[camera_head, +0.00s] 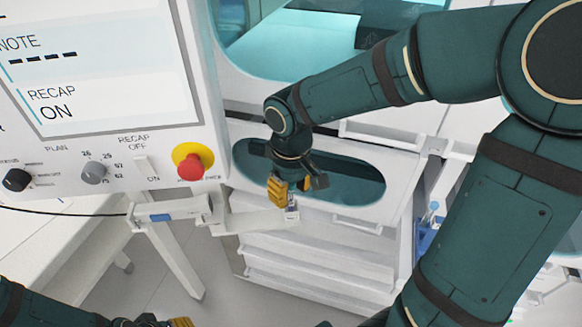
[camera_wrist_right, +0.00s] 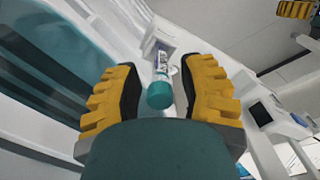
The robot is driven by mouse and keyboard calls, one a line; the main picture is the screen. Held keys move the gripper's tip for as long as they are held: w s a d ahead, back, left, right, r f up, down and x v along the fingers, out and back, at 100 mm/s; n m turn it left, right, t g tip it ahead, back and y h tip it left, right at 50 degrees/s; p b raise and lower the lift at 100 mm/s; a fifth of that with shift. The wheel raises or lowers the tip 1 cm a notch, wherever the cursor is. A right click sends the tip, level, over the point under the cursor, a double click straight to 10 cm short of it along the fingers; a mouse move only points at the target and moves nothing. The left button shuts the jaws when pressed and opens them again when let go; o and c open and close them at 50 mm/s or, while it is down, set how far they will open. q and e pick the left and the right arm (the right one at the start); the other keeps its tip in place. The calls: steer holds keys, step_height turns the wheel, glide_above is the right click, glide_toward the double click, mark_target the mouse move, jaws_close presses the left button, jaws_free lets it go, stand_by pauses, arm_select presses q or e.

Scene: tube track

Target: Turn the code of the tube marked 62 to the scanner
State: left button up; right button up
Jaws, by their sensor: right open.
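A tube (camera_wrist_right: 161,68) with a teal cap and a printed white label stands in a white holder in the right wrist view. Its number is too small to read, and I cannot tell which way its code faces. My right gripper (camera_head: 291,189) is open above the white track (camera_head: 255,222). In the wrist view its yellow fingers (camera_wrist_right: 160,92) are on either side of the tube, with gaps showing. In the head view the tube is mostly hidden by the gripper. My left gripper (camera_head: 160,322) shows only in part at the bottom edge. I cannot make out the scanner for sure.
A white panel with a screen (camera_head: 100,65), knobs and a red button (camera_head: 191,165) stands at the left. A small white unit with a blue patch (camera_head: 160,217) sits at the track's left end. A cabinet with an oval teal opening (camera_head: 350,185) is behind the right gripper.

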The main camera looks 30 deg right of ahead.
step_height(320, 180, up, 10)
steer(key=shift+f, duration=0.1)
steer(key=shift+o, duration=1.3)
step_height(320, 180, down, 10)
steer(key=n+p, duration=1.2)
steer(key=p, duration=0.2)
steer(key=shift+r+p, duration=0.2)
steer(key=shift+p, duration=0.2)
jaws_close()
